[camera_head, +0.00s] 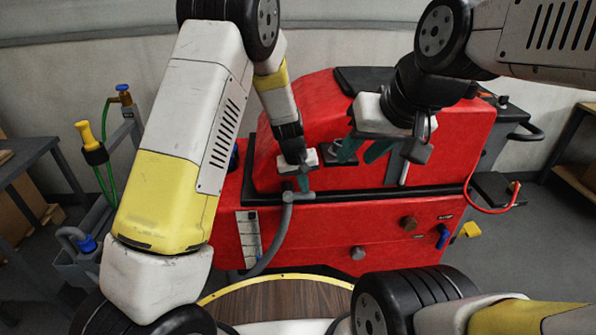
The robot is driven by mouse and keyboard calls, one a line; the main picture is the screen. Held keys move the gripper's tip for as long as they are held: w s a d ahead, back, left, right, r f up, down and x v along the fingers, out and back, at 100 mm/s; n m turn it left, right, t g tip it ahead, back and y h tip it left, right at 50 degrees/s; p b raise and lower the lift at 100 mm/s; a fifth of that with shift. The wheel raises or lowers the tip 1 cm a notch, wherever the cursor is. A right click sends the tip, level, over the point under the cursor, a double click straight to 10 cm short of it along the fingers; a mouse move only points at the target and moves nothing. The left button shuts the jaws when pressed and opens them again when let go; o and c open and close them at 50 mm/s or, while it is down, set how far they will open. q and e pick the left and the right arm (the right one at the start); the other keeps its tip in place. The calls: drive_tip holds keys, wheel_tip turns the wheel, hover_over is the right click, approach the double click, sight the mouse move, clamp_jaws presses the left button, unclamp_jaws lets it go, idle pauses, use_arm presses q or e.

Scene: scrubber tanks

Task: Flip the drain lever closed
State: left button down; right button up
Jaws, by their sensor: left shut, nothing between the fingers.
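The red scrubber machine (330,235) fills the middle of the head view. A small blue lever (443,237) stands out at the right of its front face, beside a dark label; it looks like the drain lever, and its handle slants nearly upright. My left gripper (304,184) is shut and empty, with its teal fingertips pointing down just above the grey hose's top fitting (298,197). I cannot tell whether they touch it. My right gripper (362,151) is higher, in front of the red upper body, with its teal fingers apart. Both grippers are well away from the blue lever.
A brown knob (409,222) and a grey knob (357,253) stick out left of the blue lever. A red cable (482,207) loops at the right. A yellow-rimmed wooden round top (285,300) is in front. Floor is open at the right.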

use_arm(q)
drive_tip(key=shift+d+f, duration=0.45)
drive_tip(key=shift+s, duration=0.1)
drive_tip(key=shift+s+f, duration=0.1)
drive_tip(key=shift+f, duration=0.15)
drive_tip(key=shift+r, duration=0.1)
drive_tip(key=shift+r, duration=0.3)
drive_tip(key=d+v, duration=0.2)
drive_tip(key=v, duration=1.1)
drive_tip(key=shift+d+r, duration=0.5)
